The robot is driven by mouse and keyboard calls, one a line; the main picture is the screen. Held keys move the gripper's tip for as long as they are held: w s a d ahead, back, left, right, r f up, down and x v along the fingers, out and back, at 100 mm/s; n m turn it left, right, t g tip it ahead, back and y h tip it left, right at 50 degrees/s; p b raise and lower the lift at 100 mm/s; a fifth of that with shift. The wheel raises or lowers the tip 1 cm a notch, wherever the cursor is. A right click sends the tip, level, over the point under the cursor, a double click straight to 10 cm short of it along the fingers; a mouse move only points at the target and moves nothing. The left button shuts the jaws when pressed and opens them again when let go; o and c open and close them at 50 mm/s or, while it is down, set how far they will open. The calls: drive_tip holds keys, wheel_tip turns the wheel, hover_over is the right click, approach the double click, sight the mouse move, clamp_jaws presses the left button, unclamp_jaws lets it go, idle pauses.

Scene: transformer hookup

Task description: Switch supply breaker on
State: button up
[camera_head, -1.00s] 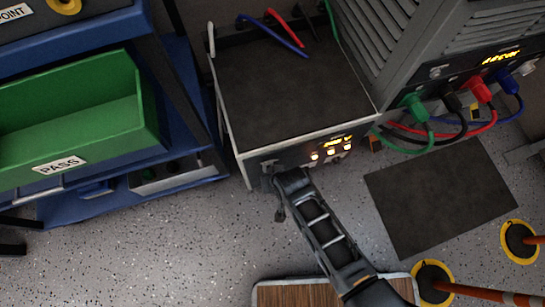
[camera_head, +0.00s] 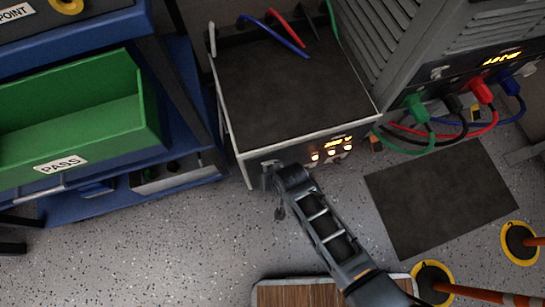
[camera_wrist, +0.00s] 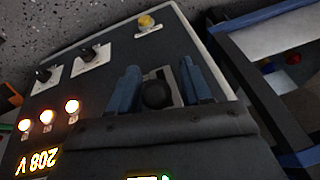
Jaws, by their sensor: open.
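The supply unit is a dark box (camera_head: 290,95) with a pale-edged frame. Its front panel shows lit lamps and a yellow display (camera_head: 338,142). In the wrist view the display (camera_wrist: 38,162) reads 208 V upside down. My gripper (camera_head: 270,172) is at the left end of this front panel. In the wrist view my gripper (camera_wrist: 157,90) is open, with a blue-grey finger on each side of a round black handle (camera_wrist: 153,93), which looks like the breaker's. Whether the fingers touch it I cannot tell. The handle's base is partly hidden.
Two black switches (camera_wrist: 88,54) on pale plates, a yellow button (camera_wrist: 146,22) and lit lamps (camera_wrist: 47,117) share the panel. A blue bench with a green tray (camera_head: 75,130) stands left. A grey transformer (camera_head: 425,50) with coloured cables stands right. A dark mat (camera_head: 440,197) lies on the floor.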

drive_tip(key=shift+p+v, duration=1.85)
drive_tip(key=shift+v, duration=2.05)
drive_tip(key=shift+s+a+r, duration=0.1)
drive_tip(key=shift+s, duration=0.1)
drive_tip(key=s+r+m+t+y+p, duration=0.15)
drive_tip(key=s+r+t+p, duration=0.35)
drive_tip(key=s+r, duration=0.7)
drive_tip(key=s+d+r+t+h+p, duration=0.1)
drive_tip(key=d+r, duration=0.5)
drive_tip(key=r, duration=0.6)
drive_tip(key=s+d+r+t+h+p, duration=0.1)
drive_tip(key=s+d+r+t+p, duration=0.2)
drive_tip(key=r, duration=0.9)
drive_tip(key=s+d+r+t+h+p, duration=0.1)
drive_tip(key=s+d+r+t+p, duration=0.1)
drive_tip(key=s+d+r, duration=0.5)
drive_tip(key=d+r, duration=0.3)
drive_tip(key=r, duration=0.2)
drive_tip(key=shift+d+r+t+h+p, duration=0.3)
drive_tip(key=shift+h, duration=0.05)
